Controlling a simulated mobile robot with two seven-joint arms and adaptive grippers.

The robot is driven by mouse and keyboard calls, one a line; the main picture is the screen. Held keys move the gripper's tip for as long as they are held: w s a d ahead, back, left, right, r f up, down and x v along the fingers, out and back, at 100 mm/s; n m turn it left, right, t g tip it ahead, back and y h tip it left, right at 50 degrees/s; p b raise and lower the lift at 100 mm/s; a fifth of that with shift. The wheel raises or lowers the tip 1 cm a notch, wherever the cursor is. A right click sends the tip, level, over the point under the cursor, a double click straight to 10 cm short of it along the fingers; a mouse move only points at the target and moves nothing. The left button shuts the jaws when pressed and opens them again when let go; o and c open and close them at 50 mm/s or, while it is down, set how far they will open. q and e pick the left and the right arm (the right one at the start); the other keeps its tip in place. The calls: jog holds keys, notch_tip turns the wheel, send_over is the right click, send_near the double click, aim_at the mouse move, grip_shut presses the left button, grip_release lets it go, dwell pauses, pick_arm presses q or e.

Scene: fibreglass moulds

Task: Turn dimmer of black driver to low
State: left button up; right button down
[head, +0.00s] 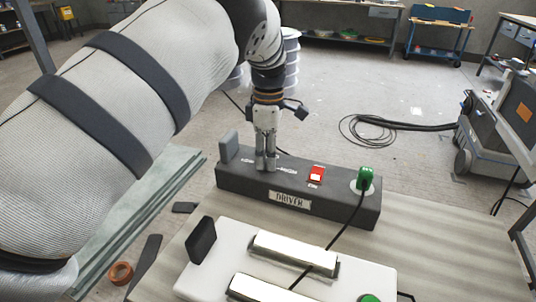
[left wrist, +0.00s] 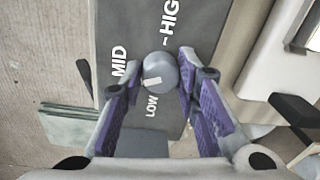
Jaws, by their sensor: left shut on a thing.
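The black driver (head: 345,212) is a long dark box with a DRIVER label, lying on the table in the head view. My left gripper (head: 265,164) reaches down onto its top, left of the red switch (head: 316,174). In the left wrist view, the round grey dimmer knob (left wrist: 161,70) sits between the fingertips of my left gripper (left wrist: 158,78), which is shut on it. The knob's white mark lies towards the side of the MID and LOW labels; its exact setting is hard to tell. In the head view the gripper hides the knob. My right gripper is not in view.
A green plug (head: 365,178) with a black cable stands at the driver's right end. A white unit with metal bars (head: 295,252) lies in front. An orange tape roll (head: 120,273) is at lower left. The table (head: 440,245) is clear to the right.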

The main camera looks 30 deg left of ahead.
pick_arm(q)
jog(key=n, duration=1.3)
jog(key=shift+a+t, duration=0.1)
jog(key=shift+t, duration=0.2)
jog(key=shift+n, duration=0.4)
jog(key=o, duration=1.2)
jog(key=shift+c, duration=0.2)
notch_tip(320, 180, up, 12)
jog(key=shift+a, duration=0.35)
